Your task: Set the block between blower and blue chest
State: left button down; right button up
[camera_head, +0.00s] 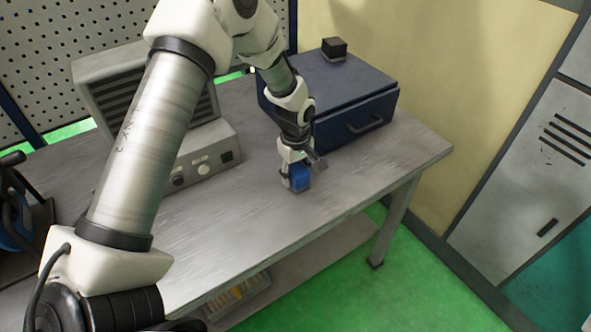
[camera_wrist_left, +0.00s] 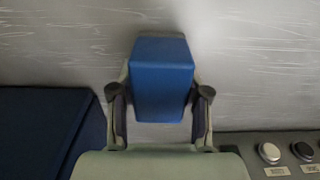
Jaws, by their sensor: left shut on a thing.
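A blue block (camera_head: 299,177) is held in my left gripper (camera_head: 297,176), low over the metal workbench (camera_head: 240,215). I cannot tell whether the block touches the bench top. In the left wrist view the block (camera_wrist_left: 161,80) sits between the two fingers of the left gripper (camera_wrist_left: 160,100). The blue chest (camera_head: 335,90) with a drawer handle stands behind and right of the gripper. The grey blower (camera_head: 215,145) stands to the left, partly hidden behind my left arm. The chest (camera_wrist_left: 40,130) and the blower's knobs (camera_wrist_left: 270,152) also show in the left wrist view. My right gripper is not in view.
A small black cube (camera_head: 334,48) rests on top of the chest. Dark equipment with a blue part (camera_head: 14,215) lies at the bench's left end. The bench top in front of the blower and chest is clear. A grey locker (camera_head: 530,170) stands at right.

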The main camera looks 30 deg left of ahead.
aim_at(295, 167)
pick_arm(q)
jog(key=shift+f, duration=0.1)
jog(key=c, duration=0.5)
grip_release()
jog(key=shift+c, duration=0.2)
notch_tip(295, 167, up, 11)
jog(key=shift+r+b, duration=0.15)
jog(key=shift+b, duration=0.85)
jog(key=shift+r, duration=0.5)
